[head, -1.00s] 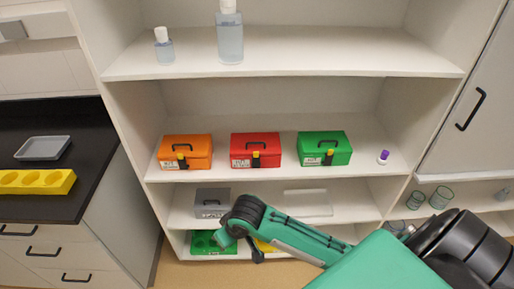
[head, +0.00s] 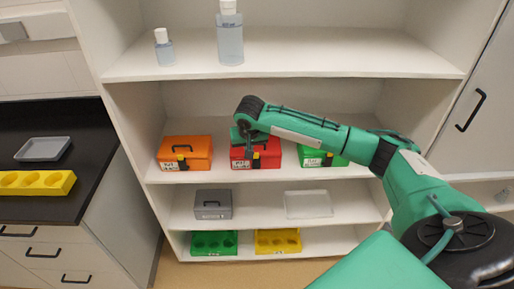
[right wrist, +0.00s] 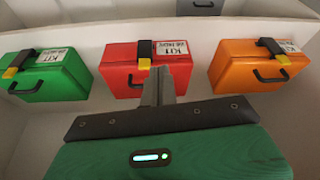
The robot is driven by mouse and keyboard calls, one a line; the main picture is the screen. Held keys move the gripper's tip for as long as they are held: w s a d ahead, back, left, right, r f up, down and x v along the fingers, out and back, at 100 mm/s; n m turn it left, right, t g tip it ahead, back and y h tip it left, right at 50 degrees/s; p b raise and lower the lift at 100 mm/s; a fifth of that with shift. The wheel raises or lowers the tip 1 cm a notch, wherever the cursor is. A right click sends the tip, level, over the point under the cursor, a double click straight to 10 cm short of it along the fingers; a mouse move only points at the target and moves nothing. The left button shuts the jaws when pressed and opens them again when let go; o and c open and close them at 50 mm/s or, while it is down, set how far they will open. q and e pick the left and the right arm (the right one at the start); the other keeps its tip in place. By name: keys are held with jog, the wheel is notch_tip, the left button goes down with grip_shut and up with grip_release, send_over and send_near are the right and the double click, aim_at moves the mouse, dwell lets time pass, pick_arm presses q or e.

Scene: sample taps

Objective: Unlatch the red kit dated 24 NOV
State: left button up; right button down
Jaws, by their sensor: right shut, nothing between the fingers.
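The red kit (head: 236,160) stands on the middle shelf between an orange kit (head: 196,147) and a green kit (head: 312,157). It shows upside down in the right wrist view (right wrist: 117,58), with a black handle, a white label too small to read surely, and a black latch with a yellow tab (right wrist: 144,63). My right gripper (head: 249,155) is shut and empty in front of the red kit, partly hiding it in the head view. Its fingertips (right wrist: 164,72) appear beside the latch; I cannot tell whether they touch. My left gripper is not in view.
Bottles (head: 230,38) stand on the shelf above. A black counter is at left.

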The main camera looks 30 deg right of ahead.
jog(key=shift+m, duration=0.9)
jog(key=d+r, duration=0.1)
jog(key=w+d+r, duration=0.1)
jog(key=d, duration=0.1)
jog(key=d+r, duration=0.1)
jog(key=shift+w+d+r, duration=0.2)
jog(key=shift+w+d, duration=0.1)
jog(key=shift+w, duration=0.05)
jog(key=p, duration=0.3)
send_over(256, 160)
jog(key=d, duration=0.1)
jog(key=x, duration=0.3)
jog(key=s+x, duration=0.1)
jog(key=x, duration=0.2)
jog(key=a+x, duration=0.1)
jog(key=x, duration=0.2)
jog(key=shift+s+a+f, duration=0.1)
jog(key=shift+s+f, duration=0.15)
jog(key=shift+s, duration=0.05)
jog(key=shift+f, duration=0.2)
jog(key=shift+h, duration=0.3)
